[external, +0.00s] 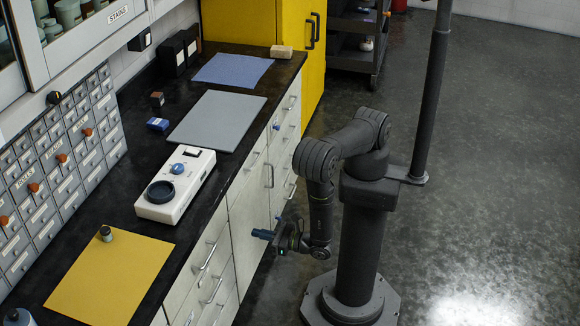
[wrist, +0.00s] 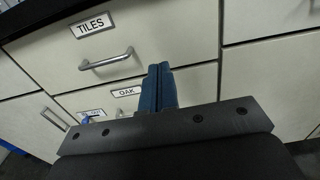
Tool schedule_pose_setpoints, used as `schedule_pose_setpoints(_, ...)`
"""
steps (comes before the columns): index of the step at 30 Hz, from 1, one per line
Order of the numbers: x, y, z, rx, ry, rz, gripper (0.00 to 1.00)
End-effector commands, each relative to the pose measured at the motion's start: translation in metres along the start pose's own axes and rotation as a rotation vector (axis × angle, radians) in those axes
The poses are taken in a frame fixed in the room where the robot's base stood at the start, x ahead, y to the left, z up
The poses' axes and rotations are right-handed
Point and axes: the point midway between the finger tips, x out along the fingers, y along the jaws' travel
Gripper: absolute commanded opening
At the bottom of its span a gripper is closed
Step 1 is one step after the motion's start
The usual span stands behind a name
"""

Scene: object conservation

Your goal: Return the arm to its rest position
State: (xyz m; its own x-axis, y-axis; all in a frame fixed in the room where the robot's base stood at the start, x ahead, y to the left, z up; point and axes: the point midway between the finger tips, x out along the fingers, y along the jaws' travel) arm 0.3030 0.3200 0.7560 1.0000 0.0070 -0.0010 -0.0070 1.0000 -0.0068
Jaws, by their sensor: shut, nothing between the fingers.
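My gripper (external: 272,236) hangs low in front of the white drawer cabinet, below the counter's edge, in the external view. Its blue fingers point left toward the drawers. In the wrist view my gripper (wrist: 159,72) has its two blue fingers pressed together with nothing between them. My arm is folded, with the upper links bent over and the forearm hanging down beside its column.
White drawers (wrist: 136,45), one labelled TILES, face the gripper. The black counter (external: 222,172) holds a yellow mat (external: 110,275), a white device (external: 178,185), a grey mat (external: 217,120) and a blue cloth (external: 232,69). Open floor (external: 480,180) lies to the right.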

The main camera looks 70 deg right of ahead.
Motion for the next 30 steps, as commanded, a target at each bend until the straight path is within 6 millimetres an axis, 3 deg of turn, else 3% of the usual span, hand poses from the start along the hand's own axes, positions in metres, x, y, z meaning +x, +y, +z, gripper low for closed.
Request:
schedule_pose_setpoints(5,0.017,-0.001,0.0,0.0,0.0,-0.004,0.0)
schedule_pose_setpoints(24,0.111,-0.001,0.0,0.003,-0.001,-0.005,0.0)
schedule_pose_setpoints(30,0.128,-0.001,0.0,0.006,-0.001,-0.006,0.0)
